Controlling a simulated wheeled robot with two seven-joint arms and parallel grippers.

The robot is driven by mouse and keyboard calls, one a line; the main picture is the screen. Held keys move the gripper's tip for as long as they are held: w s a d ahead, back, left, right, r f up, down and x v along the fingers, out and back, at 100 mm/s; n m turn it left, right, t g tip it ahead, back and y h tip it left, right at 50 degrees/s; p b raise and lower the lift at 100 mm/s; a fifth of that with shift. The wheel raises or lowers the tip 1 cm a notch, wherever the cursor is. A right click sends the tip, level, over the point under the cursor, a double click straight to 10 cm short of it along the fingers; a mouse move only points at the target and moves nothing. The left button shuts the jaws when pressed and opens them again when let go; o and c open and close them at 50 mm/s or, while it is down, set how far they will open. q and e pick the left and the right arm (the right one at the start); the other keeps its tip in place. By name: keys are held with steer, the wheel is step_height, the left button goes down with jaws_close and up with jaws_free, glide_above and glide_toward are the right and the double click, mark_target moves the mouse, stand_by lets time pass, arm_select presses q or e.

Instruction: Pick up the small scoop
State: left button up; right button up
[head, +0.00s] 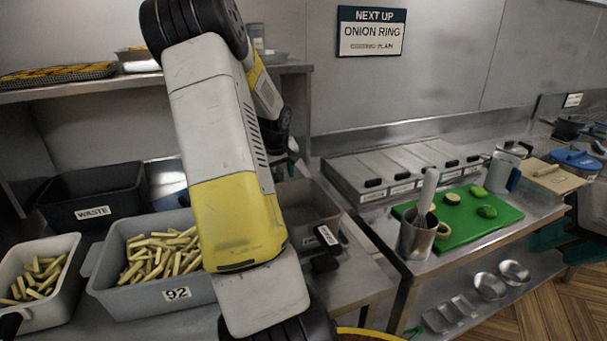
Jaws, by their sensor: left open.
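My left arm comes down large through the middle of the head view. Its wrist and left gripper (289,147) show only in part behind the arm, above the metal bin; the jaws are open and I see nothing in them. A dark and teal shape at the right edge looks like my right gripper (562,243), beside the counter's right end; its jaws are unclear. I cannot pick out the small scoop for certain. A black handle (325,262) lies by the metal bin, its other end hidden. Small metal pieces (462,306) lie on the lower shelf.
Grey bins of fries (110,291) and a dark waste bin (75,195) stand at left. A metal cup (415,238) holding a pale-handled tool stands next to a green board (475,233) with cut vegetables. Lidded containers (365,180) line the back. Metal bowls (490,286) sit below.

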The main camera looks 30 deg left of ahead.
arm_select(q)
steer(key=x, duration=0.4)
steer(key=shift+s+a+f, duration=0.2)
steer(key=shift+f, duration=0.3)
jaws_close()
steer(key=shift+r, duration=0.1)
stand_by(0.8)
